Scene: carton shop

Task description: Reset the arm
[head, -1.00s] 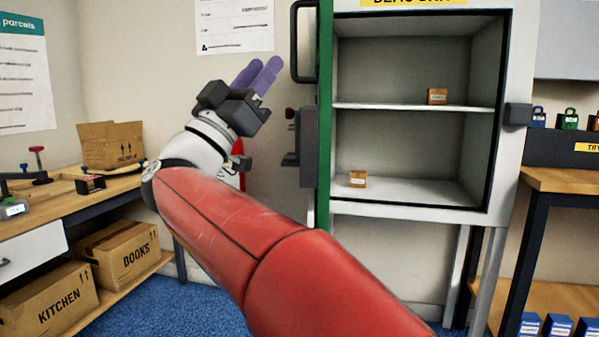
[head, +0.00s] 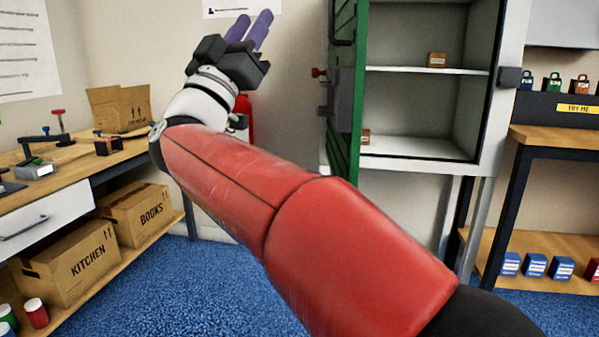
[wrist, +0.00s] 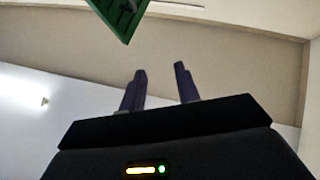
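My gripper (head: 252,30) is raised at the upper left of the head view, its two purple fingers pointing up in front of the back wall. My red arm reaches up to it from the lower right. In the wrist view the two fingers (wrist: 160,80) stand apart with nothing between them, so it is open and empty. The gripper touches nothing that I can see.
A cabinet (head: 425,147) stands right of my arm, its green door (head: 347,100) swung open; small boxes sit on its shelves. A workbench (head: 60,185) with cartons below is at left. Blue carpet (head: 200,285) lies clear between them.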

